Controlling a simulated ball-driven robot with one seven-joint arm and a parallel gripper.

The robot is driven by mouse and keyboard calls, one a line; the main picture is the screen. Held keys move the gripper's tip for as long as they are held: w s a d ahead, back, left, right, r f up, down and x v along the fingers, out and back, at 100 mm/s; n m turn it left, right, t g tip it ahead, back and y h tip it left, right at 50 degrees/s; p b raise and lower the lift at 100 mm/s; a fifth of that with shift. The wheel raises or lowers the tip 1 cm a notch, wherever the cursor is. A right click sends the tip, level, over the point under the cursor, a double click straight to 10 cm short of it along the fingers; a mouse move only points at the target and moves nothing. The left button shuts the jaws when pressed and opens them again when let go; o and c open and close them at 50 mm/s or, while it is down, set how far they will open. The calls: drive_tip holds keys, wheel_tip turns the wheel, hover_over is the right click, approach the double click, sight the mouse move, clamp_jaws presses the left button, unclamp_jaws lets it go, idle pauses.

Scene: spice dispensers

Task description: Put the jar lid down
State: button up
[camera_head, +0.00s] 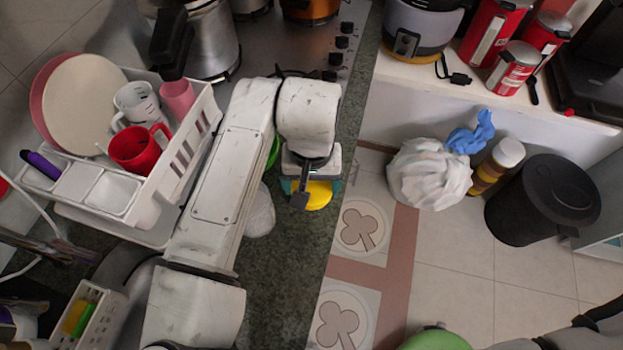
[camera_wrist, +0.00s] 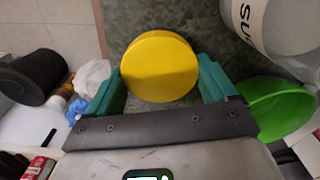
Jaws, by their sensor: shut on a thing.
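The yellow jar lid (camera_wrist: 160,67) sits between the two green fingers of my gripper (camera_wrist: 160,85) in the wrist view, over the dark speckled counter (camera_wrist: 125,15). In the head view the yellow lid (camera_head: 316,194) shows partly below my gripper (camera_head: 309,187), near the counter's right edge. My gripper is shut on the lid. I cannot tell whether the lid touches the counter. A pale jar (camera_wrist: 278,28) with dark lettering is beside the lid in the wrist view; it shows partly behind my arm in the head view (camera_head: 262,215).
A green round thing (camera_wrist: 278,108) lies near the jar, mostly hidden by my arm in the head view (camera_head: 273,150). A white dish rack (camera_head: 180,165) stands left. The stove (camera_head: 290,45) is at the back. Bare counter (camera_head: 285,270) lies in front; the floor drops away right.

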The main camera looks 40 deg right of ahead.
sight(312, 186)
drive_tip(key=shift+f, duration=0.15)
drive_tip(key=o, duration=0.8)
wheel_tip(312, 186, up, 12)
drive_tip(key=shift+r, duration=0.25)
drive_tip(key=shift+d, duration=0.1)
